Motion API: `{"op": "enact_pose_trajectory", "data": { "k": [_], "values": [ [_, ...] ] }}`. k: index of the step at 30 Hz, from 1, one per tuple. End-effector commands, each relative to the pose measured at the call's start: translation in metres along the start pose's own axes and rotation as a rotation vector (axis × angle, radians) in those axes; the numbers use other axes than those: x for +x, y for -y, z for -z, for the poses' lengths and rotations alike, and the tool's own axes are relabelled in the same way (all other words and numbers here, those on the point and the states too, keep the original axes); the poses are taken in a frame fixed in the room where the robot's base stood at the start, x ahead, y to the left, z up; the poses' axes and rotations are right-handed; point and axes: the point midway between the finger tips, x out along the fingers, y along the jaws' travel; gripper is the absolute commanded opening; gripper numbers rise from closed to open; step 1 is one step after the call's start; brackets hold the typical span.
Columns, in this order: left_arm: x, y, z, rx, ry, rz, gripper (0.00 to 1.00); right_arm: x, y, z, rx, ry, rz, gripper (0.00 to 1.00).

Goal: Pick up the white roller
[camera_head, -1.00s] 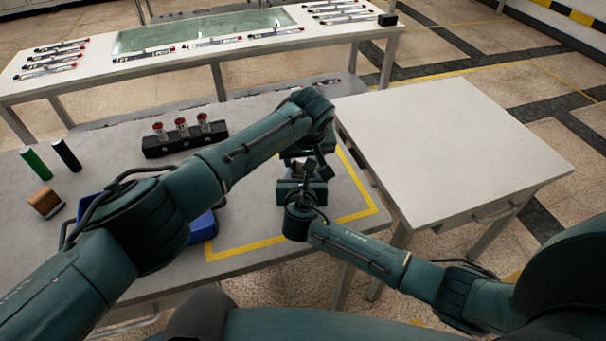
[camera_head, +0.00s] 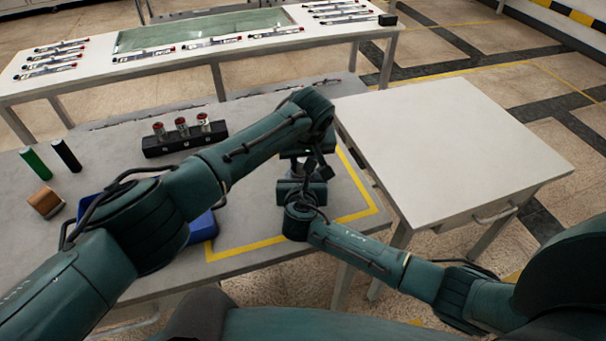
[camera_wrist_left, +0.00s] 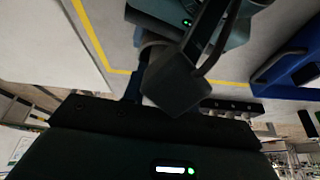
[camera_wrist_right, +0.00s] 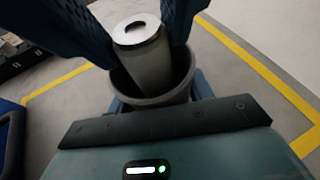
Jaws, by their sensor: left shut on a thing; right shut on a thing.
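My left gripper (camera_head: 303,165) and my right gripper (camera_head: 300,190) are close together above the yellow-marked corner of the grey table. In the right wrist view, blue fingers are shut around a dark grey cup-like part (camera_wrist_right: 155,95). A pale grey cylinder with a white end and a dark hole (camera_wrist_right: 143,50) sits inside it; this may be the white roller. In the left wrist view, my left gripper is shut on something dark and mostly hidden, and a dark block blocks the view. In the head view, the arms hide the held things.
A black rack (camera_head: 186,143) holds several red-topped jars. Green (camera_head: 35,163) and black (camera_head: 67,155) cylinders and a brown block (camera_head: 45,202) stand left. A blue bin (camera_head: 203,228) lies partly behind my left arm. The white side table (camera_head: 450,150) is clear.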

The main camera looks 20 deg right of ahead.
Motion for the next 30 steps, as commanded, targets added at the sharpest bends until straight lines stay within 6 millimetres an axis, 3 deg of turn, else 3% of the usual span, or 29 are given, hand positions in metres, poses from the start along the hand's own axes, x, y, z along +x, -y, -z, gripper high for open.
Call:
{"op": "enact_pose_trajectory", "data": {
  "k": [7, 11, 24, 30],
  "values": [
    [-0.002, 0.000, 0.001, 0.000, -0.001, 0.000, 0.00, 0.000, 0.000, 0.001, -0.001, -0.001, 0.001, 0.29],
    [-0.014, -0.001, 0.007, 0.000, -0.003, -0.002, 0.00, 0.000, 0.000, 0.001, -0.001, -0.001, 0.001, 0.29],
    [-0.117, -0.001, 0.049, 0.000, -0.005, -0.003, 0.00, 0.000, 0.000, 0.001, -0.001, -0.001, 0.001, 0.29],
    [-0.152, -0.001, 0.063, 0.000, -0.003, -0.001, 0.00, 0.000, 0.001, 0.001, -0.001, -0.001, 0.001, 0.29]
  ]
}}
